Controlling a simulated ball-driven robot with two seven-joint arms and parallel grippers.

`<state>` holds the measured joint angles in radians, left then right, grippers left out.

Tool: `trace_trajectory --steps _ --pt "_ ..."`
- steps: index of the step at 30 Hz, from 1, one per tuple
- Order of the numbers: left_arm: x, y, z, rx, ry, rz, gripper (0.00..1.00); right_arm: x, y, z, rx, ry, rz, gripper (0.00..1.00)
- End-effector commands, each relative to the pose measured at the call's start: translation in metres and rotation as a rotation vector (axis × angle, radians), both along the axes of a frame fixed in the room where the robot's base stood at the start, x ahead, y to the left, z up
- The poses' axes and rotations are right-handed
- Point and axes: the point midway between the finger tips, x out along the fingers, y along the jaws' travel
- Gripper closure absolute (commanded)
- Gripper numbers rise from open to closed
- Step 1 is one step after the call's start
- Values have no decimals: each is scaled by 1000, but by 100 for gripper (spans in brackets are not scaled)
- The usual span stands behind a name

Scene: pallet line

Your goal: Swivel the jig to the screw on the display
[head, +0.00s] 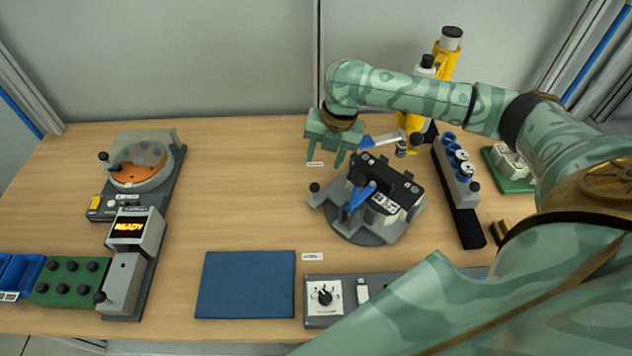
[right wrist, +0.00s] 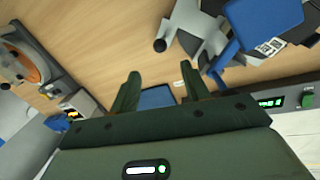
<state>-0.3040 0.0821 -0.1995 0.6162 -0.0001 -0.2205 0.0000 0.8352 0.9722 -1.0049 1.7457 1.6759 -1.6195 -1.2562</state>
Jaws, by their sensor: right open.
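The jig (head: 350,232) is a round grey turntable right of the table's middle, carrying a black device (head: 385,185) with blue flaps. A black-knobbed handle (head: 314,187) sticks out at its left; the knob also shows in the right wrist view (right wrist: 160,45). My right gripper (head: 327,165) is open and empty, fingers pointing down, above and behind the handle. It is apart from the knob. Its fingers show in the right wrist view (right wrist: 160,85). My left gripper is not in view.
A yellow screwdriver-like tool (head: 447,60) stands behind the jig. A rack of blue-rimmed cups (head: 455,165) is right of it. A dial panel (head: 325,295) and a blue mat (head: 246,284) lie in front. The table between the left station and the jig is clear.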

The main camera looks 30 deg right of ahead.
Motion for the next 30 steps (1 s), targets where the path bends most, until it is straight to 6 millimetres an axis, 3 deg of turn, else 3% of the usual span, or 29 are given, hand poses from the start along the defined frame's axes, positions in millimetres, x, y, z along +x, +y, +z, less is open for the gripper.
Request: trace_trajectory --steps 1,6,12,18,25,26,30 --pt "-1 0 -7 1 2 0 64 1 2 -18 0 4 1 54" --pt "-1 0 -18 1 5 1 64 7 8 -59 0 4 0 54" --pt "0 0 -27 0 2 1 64 12 13 -92 0 1 0 54" --pt "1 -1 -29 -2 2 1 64 13 14 -104 -2 0 1 54" --pt "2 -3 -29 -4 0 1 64 14 15 -104 -2 0 2 54" --pt "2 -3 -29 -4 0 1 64 14 14 -103 -2 0 2 56" --pt "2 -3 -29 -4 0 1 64 14 14 -103 -2 0 2 95"
